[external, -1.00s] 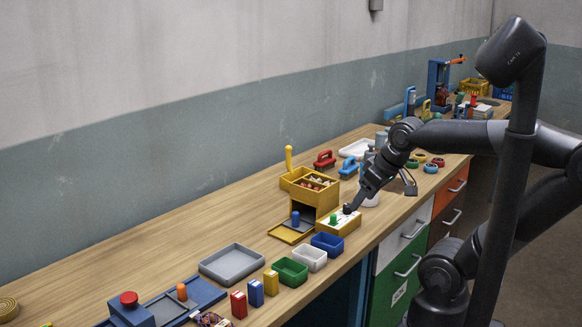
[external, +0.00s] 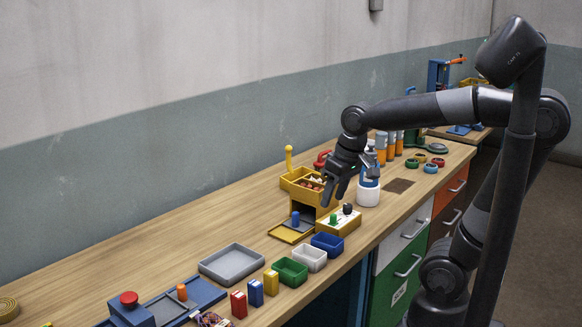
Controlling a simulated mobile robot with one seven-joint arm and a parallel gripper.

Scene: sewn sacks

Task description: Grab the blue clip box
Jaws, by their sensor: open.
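A small upright blue box (external: 256,293), which looks like the blue clip box, stands near the bench's front edge. It is between a similar red box (external: 238,304) on its left and a yellow box (external: 271,282) on its right. My gripper (external: 336,196) is open and empty, with its fingers pointing down. It hangs above the yellow button box (external: 340,222), well up and to the right of the blue box. The fingers partly overlap the yellow stand behind them.
Green (external: 291,271), white (external: 312,258) and blue (external: 327,243) bins line the front edge between the small boxes and my gripper. A grey tray (external: 231,262) lies behind them. The bench's back left is clear.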

